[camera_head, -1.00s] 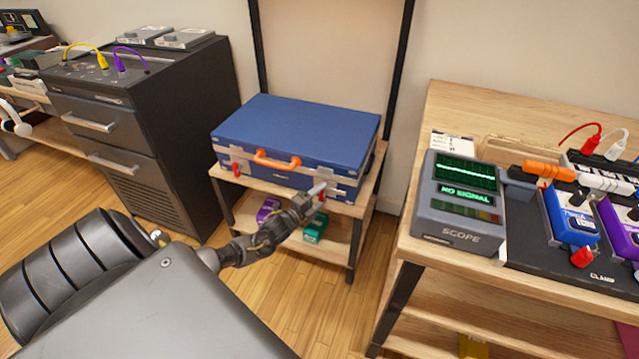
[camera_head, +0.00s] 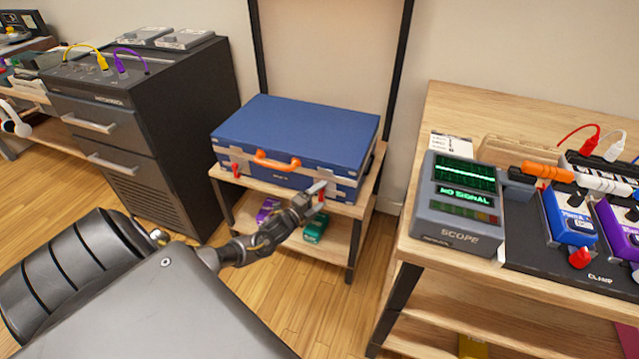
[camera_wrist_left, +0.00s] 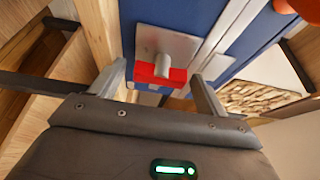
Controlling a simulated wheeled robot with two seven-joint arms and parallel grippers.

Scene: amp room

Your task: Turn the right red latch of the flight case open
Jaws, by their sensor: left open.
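The blue flight case (camera_head: 300,132) lies closed on a wooden shelf stand, with an orange handle (camera_head: 276,161) on its front. Its left red latch (camera_head: 236,170) shows clear of my arm. The right red latch (camera_head: 322,195) is partly hidden by my left gripper (camera_head: 313,192), which is at the case's front right. In the left wrist view the right latch (camera_wrist_left: 160,75) is a red bar with a grey peg over a metal plate. It sits between the two open fingers of my left gripper (camera_wrist_left: 158,82), with gaps visible on both sides. My right gripper is not in view.
The stand's top edge (camera_head: 290,193) runs just below the case front, with purple and green items (camera_head: 315,227) on the lower shelf. A dark drawer cabinet (camera_head: 150,130) stands left. A wooden bench (camera_head: 400,235) with a scope (camera_head: 458,200) stands right.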

